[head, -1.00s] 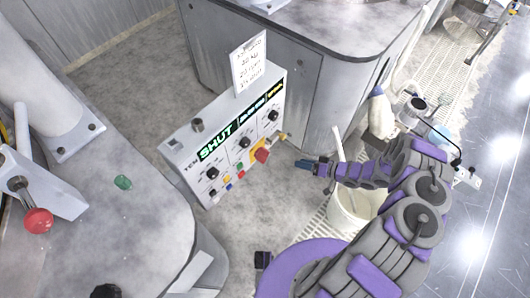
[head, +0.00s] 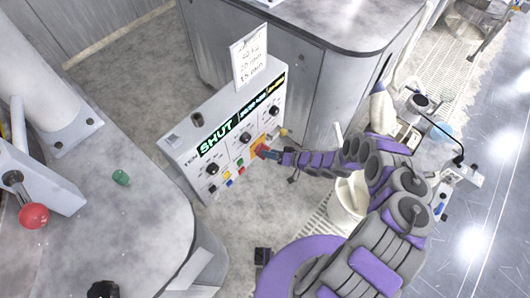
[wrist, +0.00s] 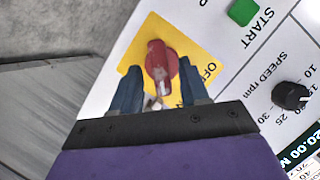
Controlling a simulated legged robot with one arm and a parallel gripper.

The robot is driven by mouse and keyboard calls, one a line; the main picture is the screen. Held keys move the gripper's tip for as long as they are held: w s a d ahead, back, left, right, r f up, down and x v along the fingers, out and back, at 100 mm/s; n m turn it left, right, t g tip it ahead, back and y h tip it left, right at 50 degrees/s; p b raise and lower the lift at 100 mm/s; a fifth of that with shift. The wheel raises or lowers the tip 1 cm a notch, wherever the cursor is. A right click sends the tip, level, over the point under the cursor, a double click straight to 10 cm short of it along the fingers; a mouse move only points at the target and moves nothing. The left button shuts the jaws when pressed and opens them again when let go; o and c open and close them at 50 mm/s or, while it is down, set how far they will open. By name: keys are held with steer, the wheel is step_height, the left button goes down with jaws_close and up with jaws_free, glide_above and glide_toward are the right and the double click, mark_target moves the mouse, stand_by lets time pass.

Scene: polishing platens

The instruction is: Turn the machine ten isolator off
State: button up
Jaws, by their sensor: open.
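The machine ten control box (head: 225,135) stands in the middle of the head view, with "TEN" at its left end and a lit "SHUT" display. Its red isolator knob on a yellow plate shows up close in the wrist view (wrist: 160,62); the letters "OF" show beside it on the plate (wrist: 205,70). In the head view the isolator (head: 261,149) is partly hidden by my gripper (head: 268,153). In the wrist view my gripper (wrist: 160,95) is open, with one blue finger on each side of the knob's lower part. Contact with the knob cannot be told.
A green START button (wrist: 243,11) and a black speed knob (wrist: 290,95) lie right of the isolator. A white bucket (head: 347,200) stands under my arm. A grey machine table (head: 110,215) with a red-knobbed lever (head: 34,215) is at left.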

steer(key=shift+x, duration=1.4)
jaws_close()
